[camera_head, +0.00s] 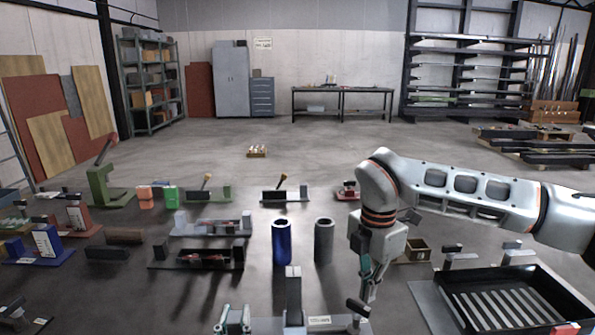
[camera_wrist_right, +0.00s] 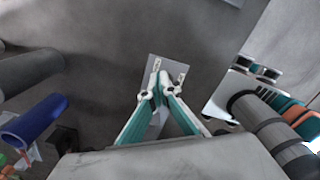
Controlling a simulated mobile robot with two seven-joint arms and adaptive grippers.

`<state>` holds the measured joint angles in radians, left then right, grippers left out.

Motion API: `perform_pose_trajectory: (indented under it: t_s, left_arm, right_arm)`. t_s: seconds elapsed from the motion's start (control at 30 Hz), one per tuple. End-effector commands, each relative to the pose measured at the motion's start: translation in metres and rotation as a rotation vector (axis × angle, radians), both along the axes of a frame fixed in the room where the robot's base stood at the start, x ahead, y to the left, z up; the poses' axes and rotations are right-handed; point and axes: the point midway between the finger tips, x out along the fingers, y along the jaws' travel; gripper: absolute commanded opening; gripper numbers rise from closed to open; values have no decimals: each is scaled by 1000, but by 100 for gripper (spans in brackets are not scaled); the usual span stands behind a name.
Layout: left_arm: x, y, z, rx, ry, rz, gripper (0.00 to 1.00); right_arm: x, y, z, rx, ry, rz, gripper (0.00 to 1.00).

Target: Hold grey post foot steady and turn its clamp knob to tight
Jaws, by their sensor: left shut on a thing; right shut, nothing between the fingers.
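The grey post foot stands at the bottom centre of the head view, with an upright post (camera_head: 293,296) on a flat base plate (camera_head: 322,322). A dark clamp knob or lever (camera_head: 358,308) shows at its right end. My left gripper (camera_head: 233,318) is low at the plate's left side and shut on the foot; the exact contact is cut off by the frame edge. My right gripper (camera_head: 370,290) points down just above the dark knob, shut and empty. In the right wrist view its fingertips (camera_wrist_right: 158,88) meet over a grey plate (camera_wrist_right: 158,66); I cannot tell whether they touch it.
A blue cylinder (camera_head: 281,243) and a grey cylinder (camera_head: 323,240) stand behind the post. Several fixtures, including a dark one (camera_head: 205,258), crowd the left.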

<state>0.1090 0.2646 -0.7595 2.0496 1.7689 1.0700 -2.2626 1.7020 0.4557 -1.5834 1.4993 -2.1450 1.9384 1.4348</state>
Motion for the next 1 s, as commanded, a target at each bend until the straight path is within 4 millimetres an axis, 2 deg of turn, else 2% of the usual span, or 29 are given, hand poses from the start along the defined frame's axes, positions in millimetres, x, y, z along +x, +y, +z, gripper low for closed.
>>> perform_pose_trajectory:
  t_s: [0.53, 1.0]
  left_arm:
    - [0, 0, 0, 0, 0, 0, 0]
    - [0, 0, 0, 0, 0, 0, 0]
  right_arm:
    - [-13, -6, 0, -1, 1, 0, 0]
    - [-15, -7, 0, 0, 0, -2, 0]
